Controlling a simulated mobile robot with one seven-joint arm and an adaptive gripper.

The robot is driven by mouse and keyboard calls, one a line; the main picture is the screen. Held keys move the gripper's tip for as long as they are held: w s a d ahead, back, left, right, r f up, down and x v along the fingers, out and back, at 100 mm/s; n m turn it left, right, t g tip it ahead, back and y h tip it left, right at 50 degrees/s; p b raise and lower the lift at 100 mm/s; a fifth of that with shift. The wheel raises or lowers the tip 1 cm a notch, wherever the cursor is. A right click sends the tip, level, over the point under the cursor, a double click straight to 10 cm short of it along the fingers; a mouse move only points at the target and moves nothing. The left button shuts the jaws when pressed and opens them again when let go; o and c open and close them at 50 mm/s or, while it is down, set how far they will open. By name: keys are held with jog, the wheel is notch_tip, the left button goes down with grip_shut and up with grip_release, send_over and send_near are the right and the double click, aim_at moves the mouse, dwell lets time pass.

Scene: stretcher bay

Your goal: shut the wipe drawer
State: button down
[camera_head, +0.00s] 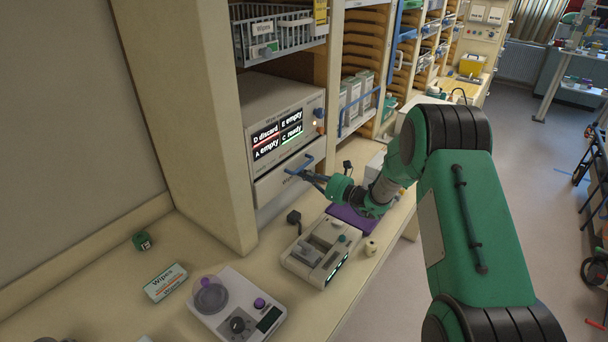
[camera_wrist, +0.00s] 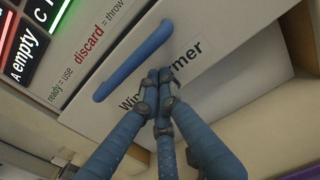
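The wipe drawer (camera_head: 277,186) is the pale lower front of the wipe warmer (camera_head: 262,110), with a blue bar handle (camera_head: 301,164). In the wrist view the drawer front (camera_wrist: 222,68) carries a partly covered "Wipe warmer" label, and its handle (camera_wrist: 134,61) runs diagonally. My gripper (camera_head: 297,174) is at the drawer front. In the wrist view its fingertips (camera_wrist: 159,76) are together, with nothing seen between them, just below the handle and over the label. Whether they touch the front, and how far the drawer stands out, I cannot tell.
The warmer's display (camera_head: 279,134) shows discard, empty and ready slots. On the counter are a Wipes pack (camera_head: 165,282), a scale-like device (camera_head: 236,308), a grey device (camera_head: 321,250) and a purple item (camera_head: 350,219) under my arm. A wire basket (camera_head: 275,35) hangs above.

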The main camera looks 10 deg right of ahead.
jog(key=p+v, duration=0.1)
jog(key=v, duration=1.3)
jog(key=shift+a+r, duration=0.1)
jog(key=s+a+r+n+g+h, duration=0.1)
jog(key=s+a+r+n+g, duration=0.5)
jog(key=s, duration=0.5)
jog(key=s+a+r+n+g+h, duration=0.1)
jog(key=s+a+r+n+g, duration=0.3)
jog(key=s+a+r+n, duration=0.6)
jog(key=s+d+n+h, duration=0.3)
jog(key=s+n+h, duration=0.15)
jog(key=s, duration=1.05)
jog(key=s+d+r+n+t+h, duration=0.2)
jog(key=s+d+r+n+h, duration=0.2)
jog(key=s+d, duration=0.6)
jog(key=shift+s+d+n+t+h, duration=0.2)
jog(key=shift+s+n+t+h, duration=0.2)
jog(key=shift+s+n+h, duration=0.55)
jog(key=shift+w+n, duration=0.25)
jog(key=shift+n, duration=0.05)
